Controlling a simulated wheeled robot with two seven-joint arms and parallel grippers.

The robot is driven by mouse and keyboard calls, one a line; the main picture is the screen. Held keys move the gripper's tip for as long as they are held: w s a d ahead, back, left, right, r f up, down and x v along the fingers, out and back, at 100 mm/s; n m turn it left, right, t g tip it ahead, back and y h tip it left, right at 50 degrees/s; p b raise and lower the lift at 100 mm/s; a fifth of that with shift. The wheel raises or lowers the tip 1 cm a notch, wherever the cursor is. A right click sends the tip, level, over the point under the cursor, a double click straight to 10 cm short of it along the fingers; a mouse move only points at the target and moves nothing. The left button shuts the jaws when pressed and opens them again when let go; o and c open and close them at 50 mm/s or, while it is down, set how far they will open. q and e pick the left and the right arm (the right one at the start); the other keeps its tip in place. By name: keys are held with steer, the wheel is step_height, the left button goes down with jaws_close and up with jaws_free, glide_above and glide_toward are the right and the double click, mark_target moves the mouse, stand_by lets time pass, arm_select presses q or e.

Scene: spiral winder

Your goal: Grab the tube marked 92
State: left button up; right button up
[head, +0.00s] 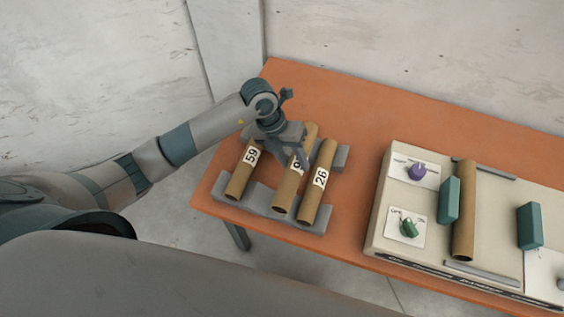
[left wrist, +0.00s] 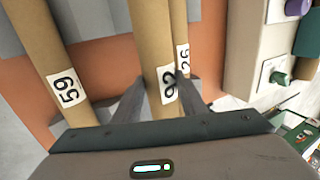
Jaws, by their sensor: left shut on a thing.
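The brown cardboard tube marked 92 (head: 290,187) is the middle one of three at the grey rack. In the left wrist view the fingers (left wrist: 164,95) flank the tube. I cannot tell whether the tube is clear of the rack. Tube 59 (head: 239,180) lies to the left, tube 26 (head: 315,193) close to the right.
The grey rack (head: 258,203) stands on the orange table (head: 350,110). To the right is a pale machine (head: 385,212) with a brown tube (head: 464,215), teal blocks (head: 449,200), a purple knob (head: 416,171) and a green knob (head: 408,228). The table's back middle is clear.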

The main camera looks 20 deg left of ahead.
arm_select(q)
steer(key=s+d+r+b, duration=0.2)
steer(key=d+r, duration=0.2)
steer(key=d, duration=0.3)
steer(key=shift+r, duration=0.2)
stand_by(0.4)
